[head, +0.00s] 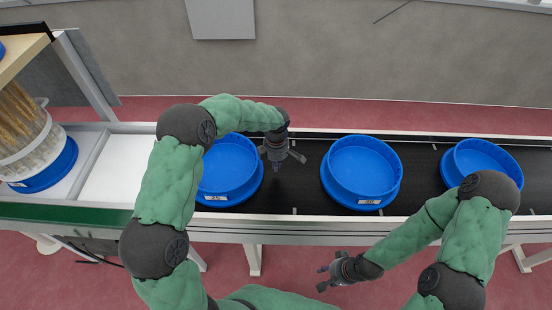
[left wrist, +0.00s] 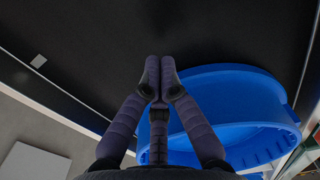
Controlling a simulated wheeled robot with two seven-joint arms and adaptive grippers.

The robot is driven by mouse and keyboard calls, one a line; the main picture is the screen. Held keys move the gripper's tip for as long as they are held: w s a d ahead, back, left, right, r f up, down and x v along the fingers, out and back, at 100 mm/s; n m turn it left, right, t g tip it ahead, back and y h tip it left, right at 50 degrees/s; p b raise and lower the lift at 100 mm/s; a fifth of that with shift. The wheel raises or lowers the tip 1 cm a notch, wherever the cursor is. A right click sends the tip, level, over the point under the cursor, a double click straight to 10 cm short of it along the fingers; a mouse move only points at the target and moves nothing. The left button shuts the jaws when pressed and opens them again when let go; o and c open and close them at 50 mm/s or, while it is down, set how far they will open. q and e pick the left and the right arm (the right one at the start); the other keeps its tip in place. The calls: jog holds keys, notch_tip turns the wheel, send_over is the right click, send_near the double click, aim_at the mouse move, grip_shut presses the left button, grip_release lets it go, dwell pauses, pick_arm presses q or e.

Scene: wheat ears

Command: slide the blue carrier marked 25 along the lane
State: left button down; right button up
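A round blue carrier (head: 229,165) stands on the black lane, partly behind my left arm. Its small white label (head: 216,198) seems to read 25, but is hard to make out. My left gripper (head: 277,166) points down just right of this carrier, above the lane. In the left wrist view its fingertips (left wrist: 160,66) are together with nothing seen between them. The blue carrier (left wrist: 235,110) lies beside and partly behind the fingers there; I cannot tell if they touch it. My right gripper (head: 328,273) hangs in front of the lane, apart from the carriers; its fingertips are unclear.
Two more blue carriers stand on the black lane (head: 308,190), one in the middle (head: 361,170) and one at the right (head: 482,157). At the far left a blue carrier (head: 50,172) holds a clear container of wheat ears (head: 22,122). Bare lane lies between the carriers.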

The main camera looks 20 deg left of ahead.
pick_arm(q)
jog(key=shift+s+a, duration=0.2)
jog(key=shift+a, duration=0.8)
jog(key=shift+s+a, duration=0.15)
jog(key=shift+a, duration=0.8)
jog(key=shift+s+a, duration=0.1)
jog(key=shift+a, duration=0.25)
jog(key=s+a, duration=0.2)
jog(key=a, duration=1)
jog(key=s+a, duration=0.3)
jog(key=a, duration=0.9)
jog(key=s+a, duration=0.2)
jog(key=a, duration=1)
jog(key=shift+s+a+p, duration=0.15)
jog(key=shift+a+p, duration=0.2)
jog(key=shift+p, duration=0.05)
jog(key=shift+d+f, duration=0.1)
jog(key=shift+d, duration=0.05)
